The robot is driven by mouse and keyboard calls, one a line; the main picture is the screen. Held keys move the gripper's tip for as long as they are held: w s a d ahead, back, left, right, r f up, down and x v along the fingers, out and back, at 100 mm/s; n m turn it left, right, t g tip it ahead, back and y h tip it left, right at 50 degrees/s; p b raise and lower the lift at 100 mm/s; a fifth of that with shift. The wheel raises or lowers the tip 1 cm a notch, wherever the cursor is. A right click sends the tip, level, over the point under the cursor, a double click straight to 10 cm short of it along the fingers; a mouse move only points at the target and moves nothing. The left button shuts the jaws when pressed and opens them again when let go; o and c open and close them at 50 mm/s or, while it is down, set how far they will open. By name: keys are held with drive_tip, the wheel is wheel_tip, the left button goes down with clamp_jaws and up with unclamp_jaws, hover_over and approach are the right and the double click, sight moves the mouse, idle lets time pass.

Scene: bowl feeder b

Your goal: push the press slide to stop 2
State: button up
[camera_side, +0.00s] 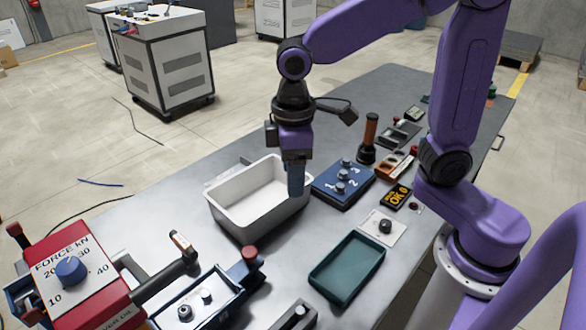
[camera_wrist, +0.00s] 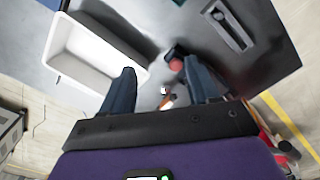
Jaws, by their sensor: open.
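I cannot tell for certain which part is the press slide. A blue-framed fixture (camera_side: 222,302) with a red knob (camera_side: 250,253) and small metal pieces lies beside the red press gauge (camera_side: 85,280) at the lower left. The red knob also shows between my fingers in the wrist view (camera_wrist: 174,64), well below them. A dark slotted block (camera_side: 297,316) is cut off at the bottom edge; it shows more fully in the wrist view (camera_wrist: 230,32). No stop 2 mark is legible there. My gripper (camera_side: 296,192) is open and empty, pointing down above the table near the white bin.
The white bin (camera_side: 222,212) stands left of my gripper. A blue block numbered 1, 2, 3 (camera_side: 330,196) lies right of it. A green tray (camera_side: 347,268) sits in front. Bare table (camera_side: 275,270) lies between bin and green tray.

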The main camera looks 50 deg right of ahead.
drive_tip(key=n, duration=1.7)
approach(248, 252)
drive_tip(key=f, duration=0.8)
drive_tip(key=shift+d+f, duration=0.2)
drive_tip(key=shift+f, duration=0.05)
clamp_jaws()
drive_tip(key=shift+a, duration=0.15)
